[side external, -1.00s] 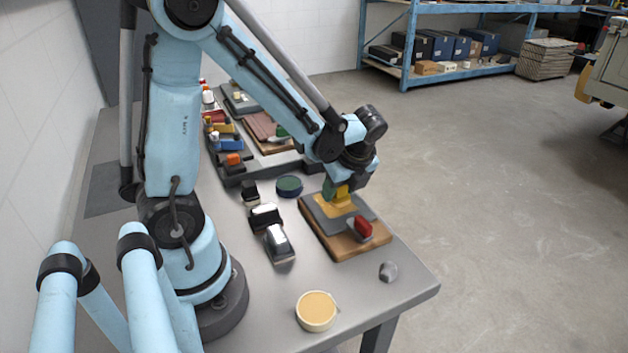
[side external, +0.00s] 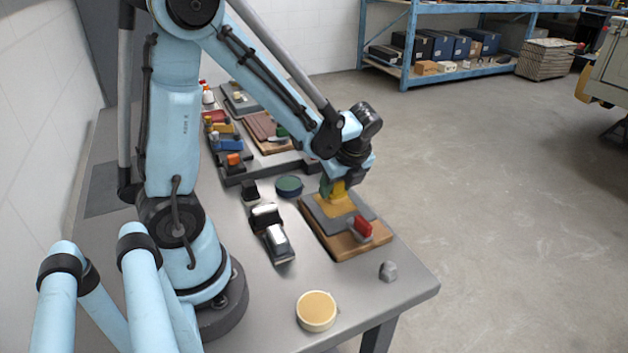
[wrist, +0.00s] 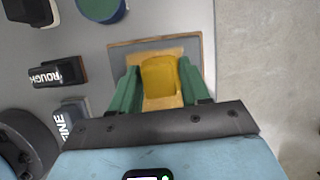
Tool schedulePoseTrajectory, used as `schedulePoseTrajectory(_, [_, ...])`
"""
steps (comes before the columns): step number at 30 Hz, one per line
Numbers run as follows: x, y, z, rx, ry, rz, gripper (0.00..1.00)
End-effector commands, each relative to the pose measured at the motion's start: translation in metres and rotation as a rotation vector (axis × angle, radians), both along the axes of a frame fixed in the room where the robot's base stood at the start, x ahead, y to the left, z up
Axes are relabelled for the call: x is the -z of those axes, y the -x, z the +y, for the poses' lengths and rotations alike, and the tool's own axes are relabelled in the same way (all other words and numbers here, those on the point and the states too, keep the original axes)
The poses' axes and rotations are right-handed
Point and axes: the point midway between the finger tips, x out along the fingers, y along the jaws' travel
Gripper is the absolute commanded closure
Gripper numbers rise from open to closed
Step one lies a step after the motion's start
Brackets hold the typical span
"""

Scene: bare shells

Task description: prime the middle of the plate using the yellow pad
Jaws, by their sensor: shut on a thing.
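My gripper (wrist: 160,98) has green fingers and is shut on the yellow pad (wrist: 161,78). In the side view my gripper (side external: 334,187) holds the pad low at the far part of the plate. The grey plate (side external: 322,213) lies on a wooden board (side external: 340,249). A yellow-tan patch (side external: 338,205) covers the middle of the plate, and the patch also shows in the wrist view (wrist: 144,57) around the pad. Whether the pad touches the plate is hard to tell. A red-handled block (side external: 361,229) sits at the board's near right corner.
A tub with tan contents (side external: 317,310) stands near the table's front edge. A grey lump (side external: 388,271) lies right of the board. Blocks marked ROUGH (wrist: 57,74) and partly readable "INE" (wrist: 69,118), and a round green-topped tin (side external: 288,186), stand to the left.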

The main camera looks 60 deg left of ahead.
Motion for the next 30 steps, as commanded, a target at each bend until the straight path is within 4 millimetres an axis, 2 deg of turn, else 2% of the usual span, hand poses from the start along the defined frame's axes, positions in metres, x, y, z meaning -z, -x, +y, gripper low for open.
schedulePoseTrajectory(10, [0.0, 0.0, 0.033, -0.003, 0.0, 0.0, 0.82])
schedulePoseTrajectory(12, [-0.006, 0.0, 0.031, 0.0, 0.0, -0.001, 0.82])
schedulePoseTrajectory(14, [-0.023, 0.001, 0.031, 0.001, 0.0, -0.001, 0.82])
schedulePoseTrajectory(30, [-0.069, 0.001, 0.031, 0.0, 0.0, 0.0, 0.82])
